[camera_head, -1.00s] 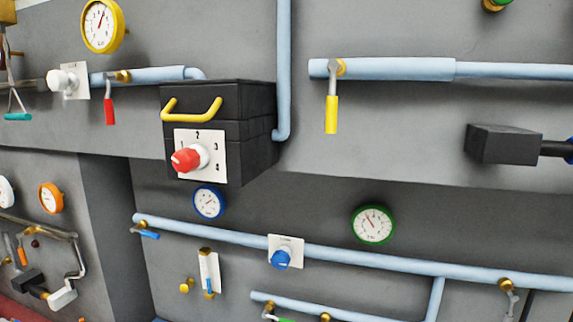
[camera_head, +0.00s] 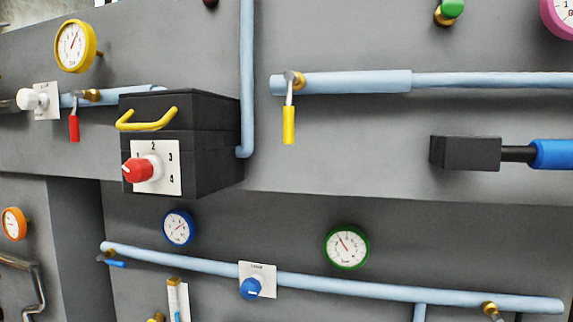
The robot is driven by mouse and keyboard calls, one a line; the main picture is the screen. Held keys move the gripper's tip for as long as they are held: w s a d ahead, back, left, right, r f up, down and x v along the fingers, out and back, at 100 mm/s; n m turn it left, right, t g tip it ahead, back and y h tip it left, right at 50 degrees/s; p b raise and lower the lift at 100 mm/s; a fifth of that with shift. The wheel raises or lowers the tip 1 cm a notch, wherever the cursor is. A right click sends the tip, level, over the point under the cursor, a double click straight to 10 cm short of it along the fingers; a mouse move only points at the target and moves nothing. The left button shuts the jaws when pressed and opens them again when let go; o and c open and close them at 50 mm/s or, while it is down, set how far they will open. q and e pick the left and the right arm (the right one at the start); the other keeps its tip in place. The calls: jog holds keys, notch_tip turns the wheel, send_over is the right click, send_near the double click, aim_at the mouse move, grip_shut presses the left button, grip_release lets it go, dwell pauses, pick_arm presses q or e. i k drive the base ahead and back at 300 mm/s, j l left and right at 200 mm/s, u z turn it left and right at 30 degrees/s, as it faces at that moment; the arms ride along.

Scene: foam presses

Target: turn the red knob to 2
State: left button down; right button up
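The red knob (camera_head: 138,170) sits on a white dial plate (camera_head: 172,168) on the front of a black box (camera_head: 205,150). The plate carries the numbers 1, 2, 3 and 4; 2 is at the top and 1 is at the left, partly hidden by the knob. The knob's red end sticks out toward the left, on the side of 1; I cannot read its pointer exactly. Neither of my grippers shows in the view.
A yellow handle (camera_head: 147,120) sticks out above the dial. A vertical pipe (camera_head: 246,80) runs close beside the box on its right. A red-handled valve (camera_head: 74,127) is to the left. A blue knob (camera_head: 250,288) and blue gauge (camera_head: 178,228) are below.

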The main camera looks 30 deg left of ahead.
aim_at(136, 171)
jog(key=j+u, duration=0.1)
jog(key=u, duration=0.85)
jog(key=i+j+u, duration=0.1)
jog(key=u, duration=0.4)
